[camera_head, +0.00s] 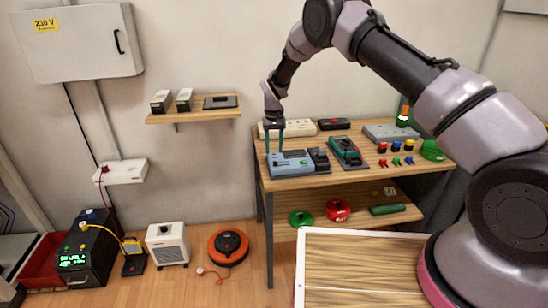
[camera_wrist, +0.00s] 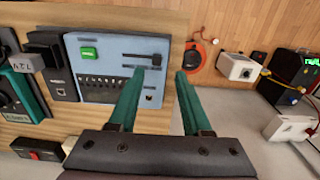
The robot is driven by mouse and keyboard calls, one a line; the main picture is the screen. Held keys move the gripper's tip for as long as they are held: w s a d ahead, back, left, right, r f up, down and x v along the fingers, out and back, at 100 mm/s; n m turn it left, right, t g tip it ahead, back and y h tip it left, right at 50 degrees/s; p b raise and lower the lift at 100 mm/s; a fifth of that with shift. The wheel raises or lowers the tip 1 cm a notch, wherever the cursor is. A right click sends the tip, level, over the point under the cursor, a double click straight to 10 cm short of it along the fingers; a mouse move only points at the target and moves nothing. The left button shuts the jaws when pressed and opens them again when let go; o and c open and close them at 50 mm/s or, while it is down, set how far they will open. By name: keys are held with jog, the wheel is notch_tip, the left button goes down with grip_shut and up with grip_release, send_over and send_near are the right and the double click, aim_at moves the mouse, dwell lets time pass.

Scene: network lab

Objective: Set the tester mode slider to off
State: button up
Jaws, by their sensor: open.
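The tester is a blue-grey box (camera_head: 292,165) on the wooden workbench's left front corner. In the wrist view, its face (camera_wrist: 100,63) has a small green display, a row of small sockets or switches and a dark mode slider (camera_wrist: 140,57) in a horizontal slot. My gripper (camera_head: 274,151) is open, with two teal fingers pointing down at the tester's left end.
A dark module (camera_head: 319,159) adjoins the tester, with a green-and-dark device (camera_head: 345,152) beyond it. A white power strip (camera_head: 288,129) lies behind. A wall shelf (camera_head: 195,115) is to the left. Small coloured parts are at the bench's right.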

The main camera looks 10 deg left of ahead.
notch_tip(320, 180, up, 5)
jog(key=shift+r, duration=0.1)
dwell(0.3)
jog(key=d+r+m+t+y, duration=0.1)
jog(key=d+r, duration=0.4)
jog(key=r, duration=0.4)
jog(key=d+r+m, duration=0.1)
jog(key=d+r, duration=0.4)
jog(key=r, duration=0.5)
jog(key=s+d+r+m+t+y, duration=0.1)
jog(key=s+d+r, duration=0.35)
jog(key=r, duration=0.25)
jog(key=s+d+r+m+t, duration=0.1)
jog(key=s+d+r, duration=0.3)
jog(key=d+r, duration=0.25)
jog(key=s+d+r+m+t, duration=0.1)
jog(key=s+d+r, duration=0.3)
jog(key=s, duration=0.2)
jog(key=s+d+r+t, duration=0.1)
jog(key=s+d+r, duration=0.2)
jog(key=s+d, duration=0.15)
jog(key=s+d+m+t, duration=0.1)
jog(key=s+d, duration=0.1)
jog(key=s, duration=0.6)
jog(key=s+d+m+t, duration=0.1)
jog(key=s+d, duration=0.2)
jog(key=s, duration=0.5)
jog(key=shift+s+d+f, duration=0.15)
jog(key=shift+d+f, duration=0.05)
jog(key=shift+f, duration=0.15)
